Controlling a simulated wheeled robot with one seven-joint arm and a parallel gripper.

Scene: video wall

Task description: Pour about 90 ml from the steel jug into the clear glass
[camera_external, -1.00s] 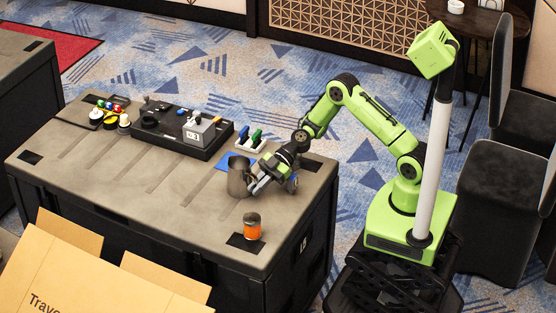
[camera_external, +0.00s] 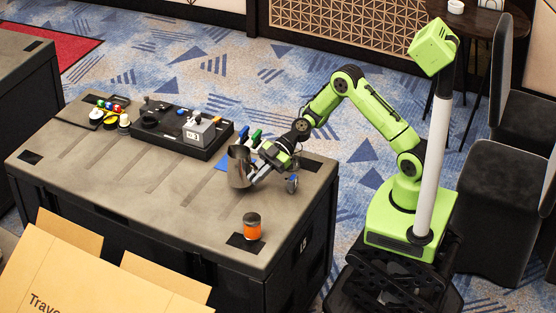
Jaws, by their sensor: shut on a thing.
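The steel jug (camera_external: 239,168) is in my gripper (camera_external: 257,176), over the right part of the table. My gripper is shut on the jug's right side; the fingers hide whether they hold the handle or the body. The jug looks roughly upright and a little above the table top. The clear glass (camera_external: 292,184) stands near the table's right edge, to the right of the jug and just beyond my gripper. It is small here, and its contents cannot be made out.
A black tray (camera_external: 170,135) with a grey box is farther left. The front-left table is clear.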

